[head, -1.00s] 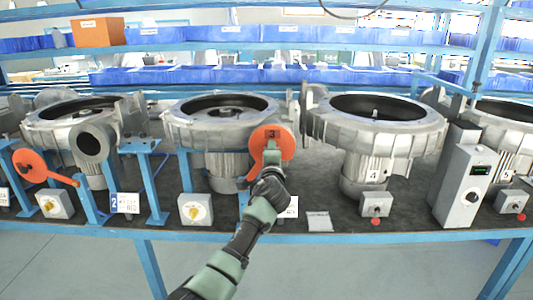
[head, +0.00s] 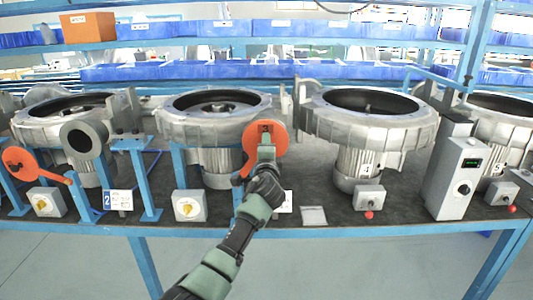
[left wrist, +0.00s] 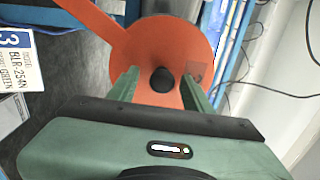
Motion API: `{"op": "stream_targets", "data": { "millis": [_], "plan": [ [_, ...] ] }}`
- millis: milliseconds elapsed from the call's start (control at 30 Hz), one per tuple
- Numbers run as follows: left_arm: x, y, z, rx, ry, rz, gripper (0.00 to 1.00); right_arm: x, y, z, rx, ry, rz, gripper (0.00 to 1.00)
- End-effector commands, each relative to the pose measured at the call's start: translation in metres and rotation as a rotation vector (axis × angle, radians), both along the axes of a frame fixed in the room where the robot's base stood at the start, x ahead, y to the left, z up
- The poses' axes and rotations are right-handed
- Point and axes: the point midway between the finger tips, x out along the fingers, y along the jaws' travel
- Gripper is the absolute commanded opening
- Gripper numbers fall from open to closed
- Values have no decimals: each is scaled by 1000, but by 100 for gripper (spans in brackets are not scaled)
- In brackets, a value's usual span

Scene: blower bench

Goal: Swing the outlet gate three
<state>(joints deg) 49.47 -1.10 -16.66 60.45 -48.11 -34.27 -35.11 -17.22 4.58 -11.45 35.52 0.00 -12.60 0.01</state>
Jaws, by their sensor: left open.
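The outlet gate three is an orange round plate (head: 277,137) marked 3 on the third blower's outlet, with an orange lever running down and to the left. It also shows in the left wrist view (left wrist: 150,40), with a black knob (left wrist: 162,80) on its face. My left gripper (head: 266,150) is in front of the plate. In the left wrist view its two green fingers (left wrist: 163,88) stand apart on either side of the black knob; I cannot tell whether they touch it. The arm hides part of the lever and the label below. My right gripper is out of view.
A second orange gate (head: 20,160) with its lever is at the far left. Blower housings (head: 367,115) line the bench, with grey switch boxes (head: 190,205) along the front edge. A grey control box (head: 455,178) stands at the right.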

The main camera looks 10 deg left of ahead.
Motion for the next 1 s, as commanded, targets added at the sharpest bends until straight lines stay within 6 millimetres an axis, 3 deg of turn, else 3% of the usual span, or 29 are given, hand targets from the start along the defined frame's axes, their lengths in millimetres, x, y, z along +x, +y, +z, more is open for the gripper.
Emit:
{"op": "stream_targets", "data": {
  "millis": [500,1000],
  "plan": [
    [-62,-17,-2,2,1,-3,50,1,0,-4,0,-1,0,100],
    [-71,-19,-4,0,5,-4,50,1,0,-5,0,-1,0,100]
  ]
}}
